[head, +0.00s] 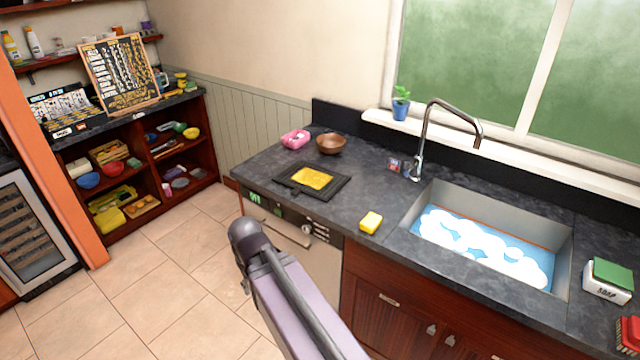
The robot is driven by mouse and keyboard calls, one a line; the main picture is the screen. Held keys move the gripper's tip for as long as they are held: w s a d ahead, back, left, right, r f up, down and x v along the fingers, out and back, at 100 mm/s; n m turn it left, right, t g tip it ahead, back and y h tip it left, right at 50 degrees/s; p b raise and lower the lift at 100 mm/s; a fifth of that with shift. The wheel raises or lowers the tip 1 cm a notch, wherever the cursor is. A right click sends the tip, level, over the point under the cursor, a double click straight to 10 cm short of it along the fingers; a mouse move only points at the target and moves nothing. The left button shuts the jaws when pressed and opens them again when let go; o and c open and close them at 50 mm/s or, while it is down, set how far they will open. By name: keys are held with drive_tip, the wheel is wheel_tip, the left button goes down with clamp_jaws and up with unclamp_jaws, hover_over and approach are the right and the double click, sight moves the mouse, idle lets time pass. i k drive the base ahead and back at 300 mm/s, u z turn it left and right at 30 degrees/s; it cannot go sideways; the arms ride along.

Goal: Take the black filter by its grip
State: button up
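A flat black piece with a yellow middle (327,194) lies on the dark counter, left of the sink. It looks like the black filter, with its dark rim around the yellow area. Its grip is too small to make out clearly. My arm rises from the bottom of the head view, in front of the counter, and its dark joint shows below and left of the filter, apart from it. I cannot make out my gripper's fingers in this view.
A yellow sponge (371,222) lies between the filter and the sink (413,207). A brown bowl (331,144) and a pink item (295,139) stand behind the filter. A curved tap (427,130) rises at the sink. An appliance front (318,262) with a handle is below the counter.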

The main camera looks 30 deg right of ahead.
sight(314, 181)
drive_tip(key=z, duration=0.8)
drive_tip(key=i, duration=1)
drive_tip(key=u, duration=0.05)
